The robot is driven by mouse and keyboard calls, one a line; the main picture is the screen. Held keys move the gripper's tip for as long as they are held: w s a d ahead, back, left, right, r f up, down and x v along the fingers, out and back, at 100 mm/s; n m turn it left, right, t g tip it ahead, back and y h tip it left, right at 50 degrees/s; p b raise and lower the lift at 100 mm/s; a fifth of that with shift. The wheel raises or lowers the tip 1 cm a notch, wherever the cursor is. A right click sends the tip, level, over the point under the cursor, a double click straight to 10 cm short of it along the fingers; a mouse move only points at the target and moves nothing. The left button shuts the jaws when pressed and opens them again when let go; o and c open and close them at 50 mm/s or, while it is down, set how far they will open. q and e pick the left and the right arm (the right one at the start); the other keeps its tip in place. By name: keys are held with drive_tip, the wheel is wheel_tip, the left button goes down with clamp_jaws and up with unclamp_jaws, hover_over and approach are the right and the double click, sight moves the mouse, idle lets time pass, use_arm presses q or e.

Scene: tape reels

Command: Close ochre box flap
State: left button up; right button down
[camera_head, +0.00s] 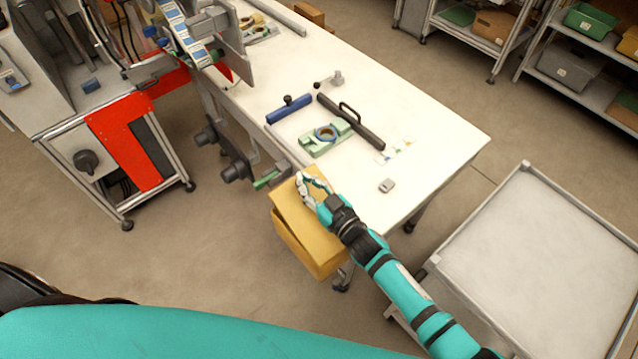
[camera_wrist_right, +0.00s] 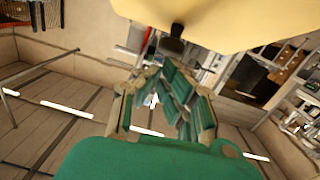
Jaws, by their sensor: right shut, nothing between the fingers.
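The ochre box (camera_head: 318,255) sits at the near edge of the white table in the head view, low beside the table's side. An ochre panel (camera_head: 292,212) lies at its top, slightly askew, with a gap or fold line along the box wall. I cannot tell how far the flap is open. My right gripper (camera_head: 308,183) is shut and empty at the far upper corner of the box, over or against the panel; contact is unclear. In the right wrist view, a pale ochre surface (camera_wrist_right: 215,22) fills the top, close to the gripper fingers (camera_wrist_right: 168,75). My left gripper is not in view.
The white table (camera_head: 440,140) holds a green fixture with a reel (camera_head: 325,135), a dark bar with a handle (camera_head: 352,122), a blue bar (camera_head: 289,109) and a small grey object (camera_head: 386,186). A grey cart (camera_head: 540,245) stands right of my right arm.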

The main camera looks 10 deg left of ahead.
sight(296, 188)
drive_tip(key=shift+g+h, duration=0.3)
drive_tip(key=shift+h, duration=0.1)
drive_tip(key=a+f, duration=0.1)
drive_tip(key=f, duration=0.1)
drive_tip(key=w+a+f+b, duration=0.2)
drive_tip(key=f, duration=0.1)
drive_tip(key=shift+w+a+f, duration=0.25)
drive_tip(key=shift+f, duration=0.05)
drive_tip(key=shift+w+a+f+g+h+b, duration=0.2)
drive_tip(key=shift+f+h+b, duration=0.05)
drive_tip(key=shift+f, duration=0.4)
drive_tip(key=shift+w+a+f+g+h+b, duration=0.15)
drive_tip(key=shift+f+g+h+b, duration=0.1)
drive_tip(key=shift+f, duration=0.35)
